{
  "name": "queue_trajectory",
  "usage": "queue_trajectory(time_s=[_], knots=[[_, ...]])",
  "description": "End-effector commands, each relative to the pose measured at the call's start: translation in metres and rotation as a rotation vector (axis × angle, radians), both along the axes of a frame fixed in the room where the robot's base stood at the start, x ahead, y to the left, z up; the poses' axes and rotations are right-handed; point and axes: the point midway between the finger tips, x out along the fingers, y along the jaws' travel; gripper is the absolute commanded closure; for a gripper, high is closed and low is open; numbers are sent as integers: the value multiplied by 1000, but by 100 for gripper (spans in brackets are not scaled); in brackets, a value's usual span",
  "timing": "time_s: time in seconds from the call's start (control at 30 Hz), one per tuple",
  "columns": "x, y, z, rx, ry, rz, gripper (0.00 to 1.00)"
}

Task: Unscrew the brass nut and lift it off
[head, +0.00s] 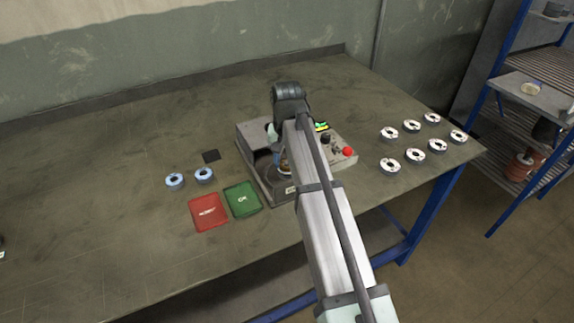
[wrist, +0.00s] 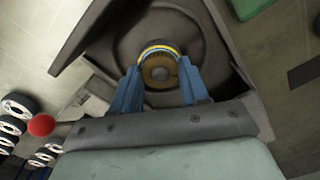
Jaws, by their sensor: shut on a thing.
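The brass nut (wrist: 157,70) shows in the wrist view, round, with a yellow rim at its far side and a grey centre. It sits in the middle of a dark round recess in the grey machine (head: 252,146). My gripper (wrist: 158,84) has its two blue fingers on either side of the nut, shut on it. In the head view my arm covers most of the machine's middle, and only a small bit of the nut area shows beside it. I cannot tell there how far the nut is turned.
A red tray (head: 208,217) and a green tray (head: 241,200) lie in front of the machine. Two blue-rimmed discs (head: 174,181) lie left of it. Several white discs (head: 415,155) stand in rows at right. A red button (head: 348,151) is on the machine.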

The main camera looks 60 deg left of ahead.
Motion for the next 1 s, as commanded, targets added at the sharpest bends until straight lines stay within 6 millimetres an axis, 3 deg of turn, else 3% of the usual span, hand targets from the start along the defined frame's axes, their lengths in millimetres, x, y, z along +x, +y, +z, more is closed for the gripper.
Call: queue_trajectory(time_s=[0.27, 0.47, 1.0], knots=[[0, 0, 0, 0, 0, 0, 90], [0, 0, 0, 0, 0, 83, 90], [0, 0, 0, 0, 0, 634, 90]])
